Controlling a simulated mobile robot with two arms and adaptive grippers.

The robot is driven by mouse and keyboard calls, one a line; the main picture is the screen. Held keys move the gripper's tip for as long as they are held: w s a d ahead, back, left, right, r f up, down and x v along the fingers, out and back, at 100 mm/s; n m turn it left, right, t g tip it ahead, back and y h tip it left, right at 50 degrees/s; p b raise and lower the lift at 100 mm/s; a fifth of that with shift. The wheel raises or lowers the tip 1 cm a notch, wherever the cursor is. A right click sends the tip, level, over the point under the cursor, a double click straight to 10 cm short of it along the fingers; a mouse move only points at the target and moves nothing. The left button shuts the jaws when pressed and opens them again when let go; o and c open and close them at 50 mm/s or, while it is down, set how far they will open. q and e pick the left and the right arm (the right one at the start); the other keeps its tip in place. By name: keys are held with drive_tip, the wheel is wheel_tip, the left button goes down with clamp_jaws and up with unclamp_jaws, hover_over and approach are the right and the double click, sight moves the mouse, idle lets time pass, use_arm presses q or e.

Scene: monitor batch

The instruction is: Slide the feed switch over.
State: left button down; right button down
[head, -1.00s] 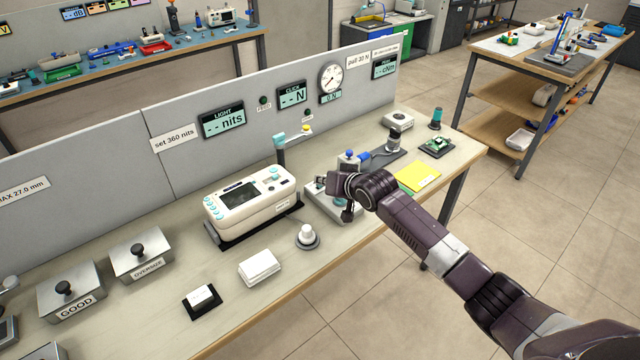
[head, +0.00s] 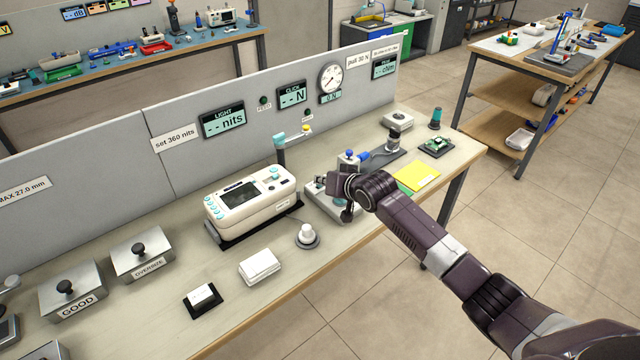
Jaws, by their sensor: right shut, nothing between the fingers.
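I cannot make out for certain which part is the feed switch. A white monitor unit (head: 282,203) with a screen and teal buttons sits on a black base on the bench. My right gripper (head: 347,213) is at the grey fixture (head: 322,205) with blue-topped parts, right of the monitor unit. It points down and is shut and empty; my wrist hides part of it and the fixture. My left gripper is out of view.
A white knob on a grey disc (head: 306,236), a white block (head: 260,267) and a small white piece on a black pad (head: 202,299) stand along the front. A yellow sheet (head: 416,176) lies right of my wrist. Lidded metal boxes (head: 140,257) stand left.

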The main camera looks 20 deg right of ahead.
drive_tip(key=shift+s+d+f+g+b, duration=0.1)
drive_tip(key=shift+d+f+g+b, duration=0.25)
drive_tip(key=shift+d+f, duration=0.65)
drive_tip(key=shift+a+p, duration=0.4)
drive_tip(key=shift+p, duration=0.05)
idle(0.4)
drive_tip(key=shift+r+p, duration=0.8)
drive_tip(key=shift+p, duration=0.45)
drive_tip(key=r+p, duration=0.4)
drive_tip(key=shift+s+d+r, duration=0.2)
drive_tip(key=shift+d+r, duration=0.1)
drive_tip(key=shift+r, duration=0.05)
